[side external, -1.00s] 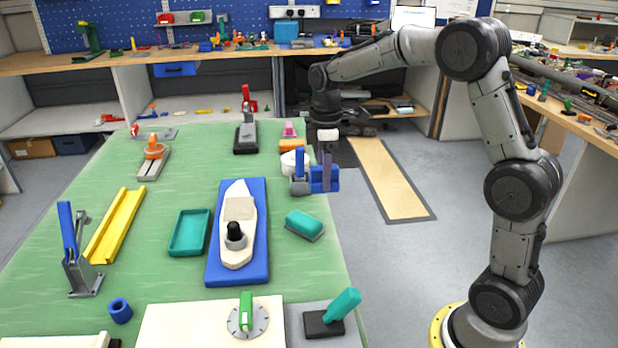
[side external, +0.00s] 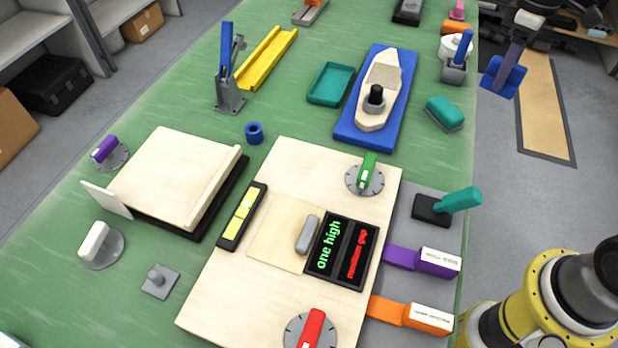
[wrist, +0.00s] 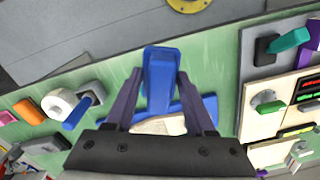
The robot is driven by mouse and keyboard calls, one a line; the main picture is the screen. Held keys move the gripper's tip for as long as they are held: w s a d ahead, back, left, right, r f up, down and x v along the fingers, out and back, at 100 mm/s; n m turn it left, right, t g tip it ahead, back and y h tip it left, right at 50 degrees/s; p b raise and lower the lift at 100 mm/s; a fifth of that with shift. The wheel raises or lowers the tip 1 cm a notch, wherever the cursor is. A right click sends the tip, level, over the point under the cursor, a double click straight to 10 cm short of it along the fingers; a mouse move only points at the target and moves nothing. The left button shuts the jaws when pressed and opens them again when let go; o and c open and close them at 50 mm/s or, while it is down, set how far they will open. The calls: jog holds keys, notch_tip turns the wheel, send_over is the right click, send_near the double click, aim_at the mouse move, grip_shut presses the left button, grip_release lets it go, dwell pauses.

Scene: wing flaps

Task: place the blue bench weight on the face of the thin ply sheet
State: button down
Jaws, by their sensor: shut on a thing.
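My gripper (side external: 512,55) is shut on a blue block, which I take to be the blue bench weight (side external: 503,78). It is in the air near the table's right edge in the side view. In the wrist view the weight (wrist: 160,75) sits between the two purple fingers (wrist: 160,105). A thin pale ply sheet (side external: 272,240) appears to lie flat on a larger pale wooden board (side external: 290,165), between a yellow-windowed level and a black display. The weight is well apart from it.
A wooden boat on a blue mat (side external: 348,128), a teal tray (side external: 330,83) and a teal block (side external: 445,112) lie nearby. A white roll (side external: 457,44) stands near the gripper. Dials and a purple and an orange tab (side external: 400,312) edge the board. A raised wooden panel (side external: 180,175) is left.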

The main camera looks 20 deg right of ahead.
jog(key=s+a+r, duration=0.2)
jog(key=a+r, duration=0.1)
jog(key=a, duration=1.9)
jog(key=s+a+r+n, duration=0.2)
jog(key=s+a+n, duration=0.2)
jog(key=s+a, duration=0.95)
send_near(279, 228)
jog(key=shift+s+d+f, duration=0.35)
jog(key=shift+s+d, duration=0.15)
jog(key=shift+d, duration=0.05)
jog(key=shift+w+a+f, duration=0.3)
jog(key=shift+a+f, duration=0.1)
jog(key=shift+f, duration=0.25)
jog(key=shift+w+a+f, duration=0.1)
jog(key=shift+a+f, duration=0.05)
jog(key=shift+f, duration=1.5)
